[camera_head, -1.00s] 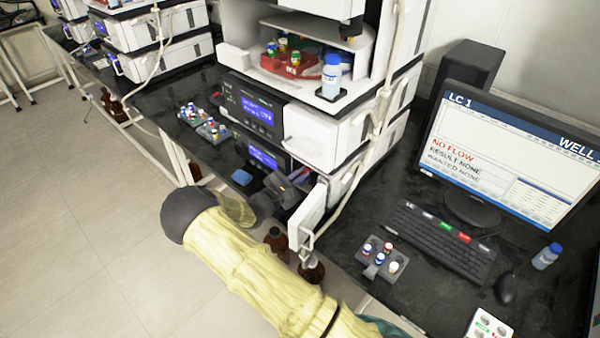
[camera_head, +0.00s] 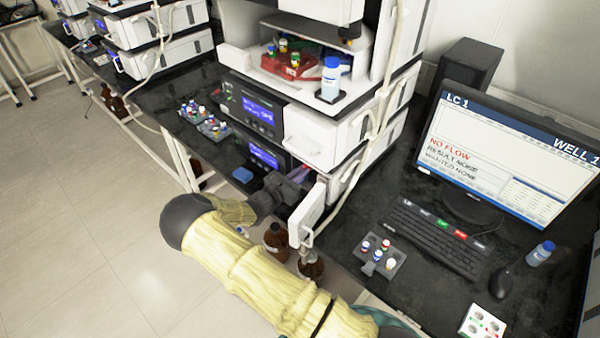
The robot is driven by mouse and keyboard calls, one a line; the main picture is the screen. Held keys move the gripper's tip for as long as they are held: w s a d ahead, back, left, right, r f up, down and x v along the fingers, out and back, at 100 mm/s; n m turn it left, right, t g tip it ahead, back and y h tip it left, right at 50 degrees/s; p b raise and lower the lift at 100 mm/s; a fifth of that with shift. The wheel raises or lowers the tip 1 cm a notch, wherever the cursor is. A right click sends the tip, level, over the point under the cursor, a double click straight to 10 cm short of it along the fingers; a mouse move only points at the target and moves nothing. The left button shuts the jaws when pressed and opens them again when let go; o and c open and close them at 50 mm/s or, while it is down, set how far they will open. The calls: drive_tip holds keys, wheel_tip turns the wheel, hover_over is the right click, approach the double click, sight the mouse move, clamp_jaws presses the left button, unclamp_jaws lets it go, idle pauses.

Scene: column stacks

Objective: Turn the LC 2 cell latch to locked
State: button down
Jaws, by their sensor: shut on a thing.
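My gripper (camera_head: 287,190) is at the front of the lowest module in the near instrument stack, beside an open white door (camera_head: 307,215). It is shut on a small part there, but the fingers and wrist hide that part. I cannot make out the cell latch itself or its position. No LC 2 label is readable on the stack. The lower display (camera_head: 264,155) is lit blue just behind my gripper.
The monitor (camera_head: 500,160) reads LC 1 and NO FLOW. A keyboard (camera_head: 440,238), a vial rack (camera_head: 380,257) and a mouse (camera_head: 501,283) are on the right bench. Brown bottles (camera_head: 277,240) stand below the door. A blue block (camera_head: 242,175) is left of my gripper.

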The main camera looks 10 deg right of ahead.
drive_tip(key=c, duration=1.5)
unclamp_jaws()
drive_tip(key=shift+c, duration=0.2)
drive_tip(key=shift+a, duration=0.1)
drive_tip(key=b+v, duration=0.2)
drive_tip(key=v, duration=1.5)
drive_tip(key=shift+s+b, duration=0.15)
drive_tip(key=shift+b, duration=0.2)
